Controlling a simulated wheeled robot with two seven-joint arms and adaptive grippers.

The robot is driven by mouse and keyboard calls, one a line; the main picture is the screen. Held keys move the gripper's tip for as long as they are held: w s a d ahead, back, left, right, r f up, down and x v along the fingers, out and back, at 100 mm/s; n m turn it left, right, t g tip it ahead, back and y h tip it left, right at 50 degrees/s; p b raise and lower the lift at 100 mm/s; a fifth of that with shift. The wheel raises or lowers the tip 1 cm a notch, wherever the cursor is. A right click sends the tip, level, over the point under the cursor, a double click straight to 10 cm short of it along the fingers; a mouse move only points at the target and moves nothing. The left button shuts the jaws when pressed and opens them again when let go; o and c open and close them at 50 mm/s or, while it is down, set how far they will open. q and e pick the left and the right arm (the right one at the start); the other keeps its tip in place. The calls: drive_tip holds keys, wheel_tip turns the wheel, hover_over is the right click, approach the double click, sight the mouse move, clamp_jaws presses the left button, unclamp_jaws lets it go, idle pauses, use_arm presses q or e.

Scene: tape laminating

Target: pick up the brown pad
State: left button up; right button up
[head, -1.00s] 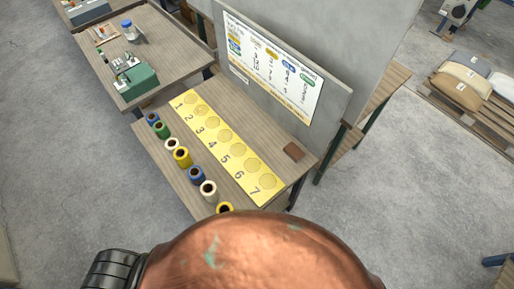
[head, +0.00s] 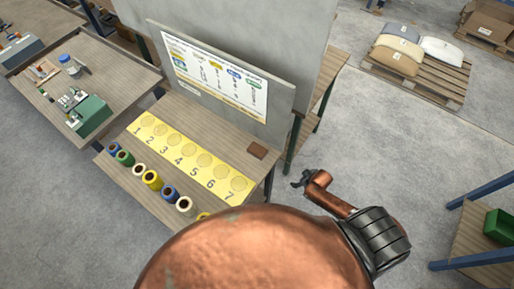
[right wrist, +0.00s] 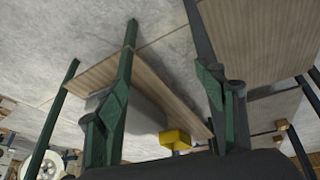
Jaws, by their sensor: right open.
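The brown pad (head: 257,150) is a small flat square lying on the wooden table (head: 176,105), near its right end, just past the numbered yellow strip (head: 195,152). My right gripper (head: 299,181) is to the right of the table and apart from the pad. In the right wrist view its two green fingers (right wrist: 165,105) stand wide apart with nothing between them. The pad cannot be made out in the right wrist view. My left gripper is not in view.
Several tape rolls (head: 152,180) line the table's front edge. An upright grey panel with a printed board (head: 215,80) stands behind the pad. A wooden rack (head: 325,85) stands right of the panel. A side table with a green box (head: 90,115) is at left.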

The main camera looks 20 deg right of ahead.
drive_tip(key=w+a+r+n+y+p, duration=0.1)
drive_tip(key=w+a+r, duration=0.15)
drive_tip(key=r, duration=0.45)
drive_tip(key=w+a+r+n+p, duration=0.1)
drive_tip(key=w+a+r, duration=0.15)
drive_tip(key=r, duration=0.45)
wheel_tip(320, 180, up, 11)
drive_tip(key=n+g+y+p, duration=0.1)
drive_tip(key=p, duration=0.3)
hover_over(258, 150)
drive_tip(key=s+d, duration=0.2)
drive_tip(key=shift+s+a, duration=0.15)
drive_tip(key=shift+a, duration=0.05)
drive_tip(key=x, duration=0.4)
drive_tip(key=shift+w+a+f, duration=0.15)
drive_tip(key=shift+w+a, duration=0.1)
drive_tip(key=shift+w, duration=0.1)
drive_tip(key=shift+w+f, duration=0.1)
drive_tip(key=shift+f, duration=0.3)
drive_tip(key=c, duration=1.3)
drive_tip(key=shift+o, duration=0.2)
